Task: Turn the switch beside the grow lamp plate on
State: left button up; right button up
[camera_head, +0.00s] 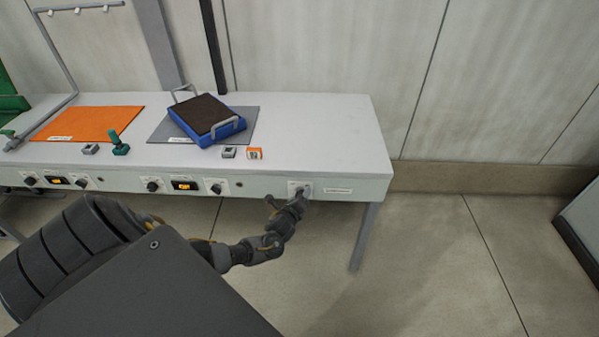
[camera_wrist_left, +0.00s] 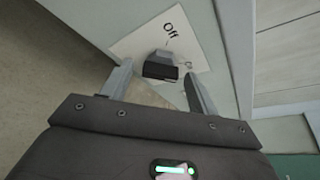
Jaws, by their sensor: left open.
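The switch is a dark lever on a white plate marked "Off" on the bench's front face, at its right end. In the left wrist view the switch lever (camera_wrist_left: 160,66) stands on its plate (camera_wrist_left: 140,43) between my fingers. In the head view the switch plate (camera_head: 299,187) is partly hidden by my left gripper (camera_head: 297,197), which is right in front of it. In the left wrist view my left gripper (camera_wrist_left: 160,88) is open, one finger on each side of the lever. I cannot tell whether either finger touches it. A label plate (camera_head: 337,190) sits right of the switch; its text is too small to read. My right gripper is out of view.
The bench (camera_head: 330,130) holds an orange mat (camera_head: 85,122), a blue tray with dark filling (camera_head: 200,135) on a grey mat (camera_head: 245,115), and small blocks. Several knobs and orange displays (camera_head: 185,186) line the front.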

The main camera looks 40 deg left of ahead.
pick_arm(q)
jog(key=p+v, duration=0.1)
jog(key=v, duration=0.9)
jog(key=shift+s, duration=0.35)
jog(key=shift+d+r, duration=0.15)
